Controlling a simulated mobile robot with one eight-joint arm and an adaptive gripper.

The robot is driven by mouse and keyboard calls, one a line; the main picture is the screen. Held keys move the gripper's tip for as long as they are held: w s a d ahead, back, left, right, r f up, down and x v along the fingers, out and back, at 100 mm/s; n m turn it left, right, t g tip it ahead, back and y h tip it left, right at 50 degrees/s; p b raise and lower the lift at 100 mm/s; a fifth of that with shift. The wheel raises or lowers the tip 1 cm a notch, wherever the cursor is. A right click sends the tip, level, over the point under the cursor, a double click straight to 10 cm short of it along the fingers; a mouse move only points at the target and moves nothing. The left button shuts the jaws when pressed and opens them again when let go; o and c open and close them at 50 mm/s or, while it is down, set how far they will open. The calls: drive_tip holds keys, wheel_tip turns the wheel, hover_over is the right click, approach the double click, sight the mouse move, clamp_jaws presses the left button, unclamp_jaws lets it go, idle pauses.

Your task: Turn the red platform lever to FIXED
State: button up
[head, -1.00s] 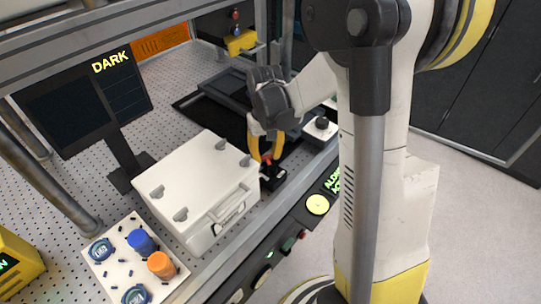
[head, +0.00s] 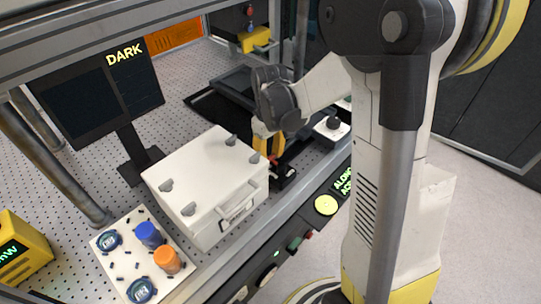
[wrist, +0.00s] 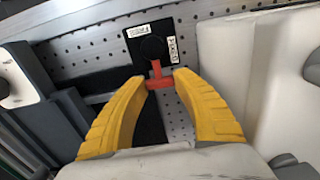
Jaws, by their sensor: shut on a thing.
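The red lever (wrist: 156,80) shows in the wrist view as a short red bar running from a round black pivot knob (wrist: 152,48) toward my gripper. The knob sits on a black plate (wrist: 135,60) with two white labels; one seems to read FIXED, the other is too small to read. My gripper (wrist: 160,82) has its yellow fingertips closed on the lever's near crossbar, one on each side. In the head view my gripper (head: 268,150) reaches down beside the white case, and the lever is mostly hidden by the fingers.
The white case (head: 205,180) stands close beside my gripper, left of it in the head view. A small white box with a black knob (head: 332,126) is on the other side. A monitor (head: 100,95) reads DARK. A parts tray (head: 125,270) lies at the front left.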

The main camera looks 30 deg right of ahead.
sight(270, 157)
drive_tip(key=o, duration=1.2)
drive_tip(key=shift+c, duration=0.2)
wheel_tip(270, 157, up, 12)
